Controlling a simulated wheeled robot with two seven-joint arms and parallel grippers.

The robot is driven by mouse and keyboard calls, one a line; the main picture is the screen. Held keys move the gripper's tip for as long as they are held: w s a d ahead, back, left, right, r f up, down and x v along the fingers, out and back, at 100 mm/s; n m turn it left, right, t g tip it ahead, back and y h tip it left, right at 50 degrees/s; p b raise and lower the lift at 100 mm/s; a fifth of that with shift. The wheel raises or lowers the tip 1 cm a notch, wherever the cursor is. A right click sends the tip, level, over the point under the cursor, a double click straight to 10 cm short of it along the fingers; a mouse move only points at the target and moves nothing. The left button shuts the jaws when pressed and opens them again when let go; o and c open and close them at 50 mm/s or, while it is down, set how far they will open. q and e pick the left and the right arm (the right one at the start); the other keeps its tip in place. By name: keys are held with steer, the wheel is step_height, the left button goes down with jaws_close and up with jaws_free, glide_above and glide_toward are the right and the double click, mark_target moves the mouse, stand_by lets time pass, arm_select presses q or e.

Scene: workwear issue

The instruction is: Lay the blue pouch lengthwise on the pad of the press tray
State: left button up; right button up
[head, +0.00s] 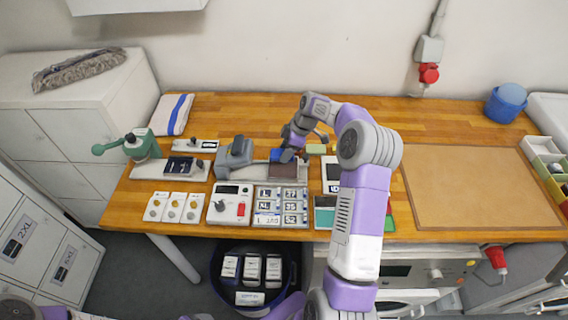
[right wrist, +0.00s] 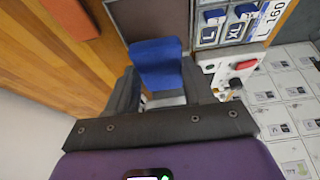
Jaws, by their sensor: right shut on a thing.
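The blue pouch (head: 276,155) is held in my right gripper (head: 288,156). In the right wrist view the pouch (right wrist: 158,62) stands out between the two dark fingers of my right gripper (right wrist: 158,92), which are shut on it. The press tray (head: 304,175) lies beside the grey press, with a dark brown pad (head: 284,171). In the head view the pouch appears just behind the pad; whether it touches the tray is unclear. The pad (right wrist: 150,18) also shows beyond the pouch in the right wrist view. My left gripper is out of view.
The grey press head (head: 235,152) stands left of the pad. A yellow-green block (head: 316,149) is to the right. The large brown mat (head: 465,190) is bare.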

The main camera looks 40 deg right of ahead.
mark_target(286, 167)
step_height(286, 167, down, 3)
steer(key=shift+w+r, duration=0.1)
step_height(286, 167, down, 3)
steer(key=shift+f, duration=0.1)
steer(key=shift+f, duration=0.15)
steer(key=o, duration=1.1)
steer(key=v, duration=1.2)
steer(key=shift+a, duration=0.1)
